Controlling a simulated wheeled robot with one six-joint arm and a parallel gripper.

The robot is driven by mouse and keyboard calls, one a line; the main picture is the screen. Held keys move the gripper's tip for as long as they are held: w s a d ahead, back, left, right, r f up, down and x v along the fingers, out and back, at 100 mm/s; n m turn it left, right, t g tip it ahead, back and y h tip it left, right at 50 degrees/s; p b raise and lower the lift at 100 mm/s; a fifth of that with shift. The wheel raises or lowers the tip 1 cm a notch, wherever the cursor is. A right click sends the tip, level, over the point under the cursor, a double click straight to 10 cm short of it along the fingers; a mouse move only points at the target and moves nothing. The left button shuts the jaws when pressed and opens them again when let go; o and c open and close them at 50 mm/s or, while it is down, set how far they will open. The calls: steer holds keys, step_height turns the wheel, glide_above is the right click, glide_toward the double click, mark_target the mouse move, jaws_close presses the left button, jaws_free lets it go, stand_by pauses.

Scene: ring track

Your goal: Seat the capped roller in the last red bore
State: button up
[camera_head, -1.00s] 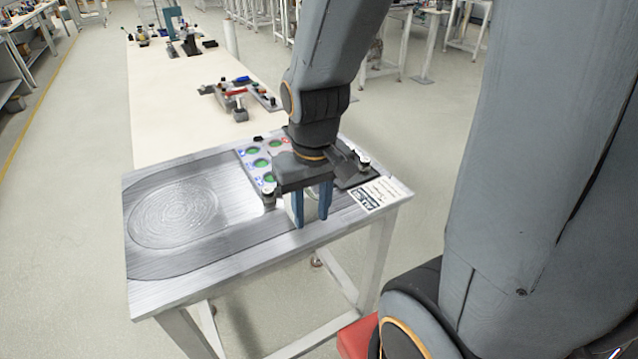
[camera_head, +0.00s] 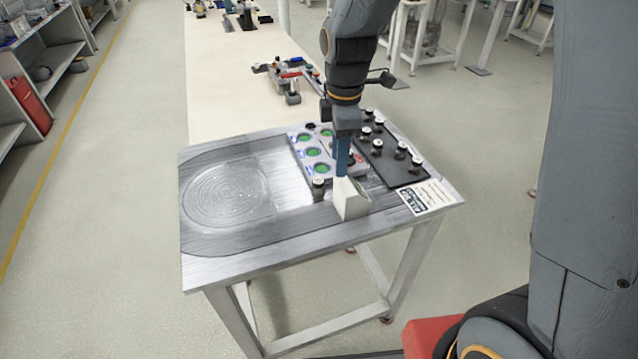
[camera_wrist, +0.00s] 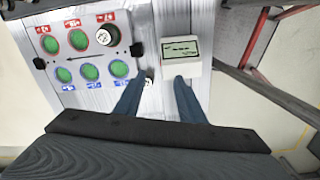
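The bore panel (camera_head: 303,160) lies on the metal-topped table; the wrist view shows its red-labelled row (camera_wrist: 78,39) above its blue-labelled row (camera_wrist: 90,73). Two red-row bores show green, and a white-capped roller (camera_wrist: 107,35) sits at the right one.
A white box (camera_head: 352,200) with a small display stands at the panel's near side, close to my right finger in the wrist view. A black mat (camera_head: 408,176) at right carries several capped rollers. An oval ringed plate (camera_head: 228,195) fills the left. A pale bench extends behind.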

mark_target(318, 181)
steer(key=w+a+n, duration=0.1)
steer(key=n, duration=0.1)
steer(key=a+n, duration=0.2)
steer(key=w+a+n, duration=0.1)
steer(key=shift+w+a+f+n+p, duration=0.2)
steer(key=shift+w+n+p, duration=0.1)
steer(key=shift+n, duration=0.1)
steer(key=shift+a+f+p, duration=0.1)
steer(key=shift+f+p, duration=1.45)
steer(key=shift+f, duration=2.3)
jaws_close()
steer(key=shift+r, duration=0.1)
